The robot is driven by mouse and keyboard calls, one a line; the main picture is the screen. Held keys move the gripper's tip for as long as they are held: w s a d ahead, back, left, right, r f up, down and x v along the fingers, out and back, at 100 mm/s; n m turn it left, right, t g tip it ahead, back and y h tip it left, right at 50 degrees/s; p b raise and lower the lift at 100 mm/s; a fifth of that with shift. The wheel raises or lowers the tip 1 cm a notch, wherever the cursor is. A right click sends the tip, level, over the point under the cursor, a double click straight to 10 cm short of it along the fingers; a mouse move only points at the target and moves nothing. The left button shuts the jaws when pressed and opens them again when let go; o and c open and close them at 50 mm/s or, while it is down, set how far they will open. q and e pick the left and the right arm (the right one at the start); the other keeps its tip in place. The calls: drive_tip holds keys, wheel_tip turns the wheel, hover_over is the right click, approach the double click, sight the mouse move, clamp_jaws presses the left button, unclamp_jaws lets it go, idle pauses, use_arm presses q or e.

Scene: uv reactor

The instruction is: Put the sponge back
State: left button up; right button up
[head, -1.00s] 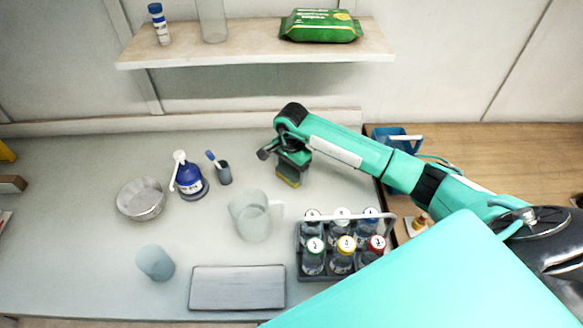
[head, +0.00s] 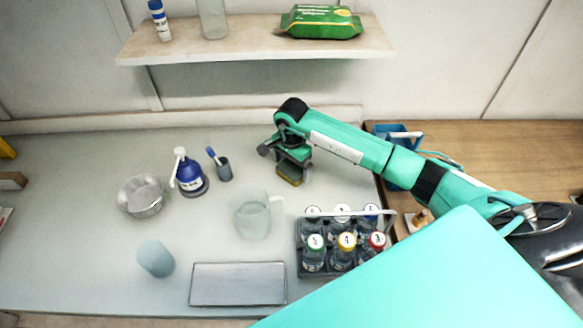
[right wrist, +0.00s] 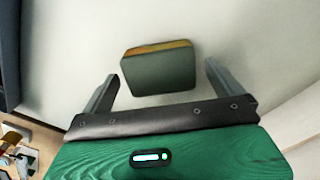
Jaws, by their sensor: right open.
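The sponge (head: 290,182), dark grey-green with a yellow layer, is at the back of the grey worktop, partly hidden by my right gripper in the head view. In the right wrist view the sponge (right wrist: 160,72) appears between and just beyond the two fingers, with a gap on each side. My right gripper (right wrist: 161,78) is open and apart from it; in the head view the gripper (head: 288,165) is over the sponge. My left gripper is not in view.
A bottle rack (head: 299,262) stands front right, with a clear jug (head: 250,218) beside it. A grey flat box (head: 238,284), cup (head: 155,259), metal bowl (head: 141,196) and blue wash bottle (head: 191,180) stand left. A blue container (head: 398,172) is on the right. A shelf (head: 255,47) overhangs behind.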

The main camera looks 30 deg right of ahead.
sight(291, 169)
wheel_tip(291, 169, up, 11)
drive_tip(key=b, duration=0.3)
drive_tip(key=shift+b, duration=0.4)
